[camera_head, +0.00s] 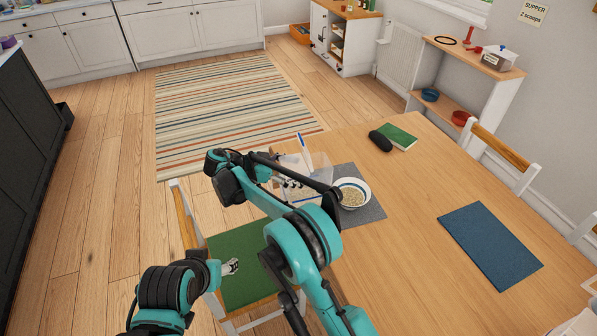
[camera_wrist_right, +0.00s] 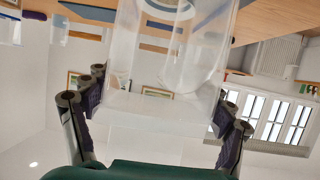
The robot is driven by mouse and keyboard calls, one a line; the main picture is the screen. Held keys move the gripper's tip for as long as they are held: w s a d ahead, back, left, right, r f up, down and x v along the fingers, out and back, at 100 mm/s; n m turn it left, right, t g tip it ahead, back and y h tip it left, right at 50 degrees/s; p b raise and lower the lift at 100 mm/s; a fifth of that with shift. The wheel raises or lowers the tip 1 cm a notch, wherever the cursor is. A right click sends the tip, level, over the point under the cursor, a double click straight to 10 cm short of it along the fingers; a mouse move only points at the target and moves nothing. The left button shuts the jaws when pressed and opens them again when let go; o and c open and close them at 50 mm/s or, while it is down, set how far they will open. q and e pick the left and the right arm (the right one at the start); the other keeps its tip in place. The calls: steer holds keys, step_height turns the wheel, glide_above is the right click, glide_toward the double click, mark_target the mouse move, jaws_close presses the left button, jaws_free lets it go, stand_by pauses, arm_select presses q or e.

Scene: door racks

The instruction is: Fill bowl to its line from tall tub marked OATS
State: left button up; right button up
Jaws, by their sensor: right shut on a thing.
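The white bowl (camera_head: 352,193) stands on a grey mat (camera_head: 368,212) at the table's near left edge. It holds pale oats below a dark band near its rim. My right gripper (camera_head: 292,184) is shut on a clear tub (camera_head: 319,160) just left of the bowl; my arm partly covers it. In the right wrist view the clear tub (camera_wrist_right: 150,112) lies between the two dark finger pads of my right gripper (camera_wrist_right: 157,118). I cannot read any OATS mark. My left gripper (camera_head: 230,267) is over the green chair seat, small and partly hidden; its jaw state is unclear.
A green book (camera_head: 398,138) and a dark case (camera_head: 380,141) lie behind the bowl. A blue mat (camera_head: 490,244) lies at right, with clear table between. A white shelf (camera_head: 465,85) holds bowls and a lidded box. A wall note (camera_head: 534,12) reads "SUPPER 2 scoops".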

mark_target(298, 164)
steer(key=shift+r, duration=0.1)
stand_by(0.5)
step_height(298, 164, up, 5)
steer(key=p, duration=0.3)
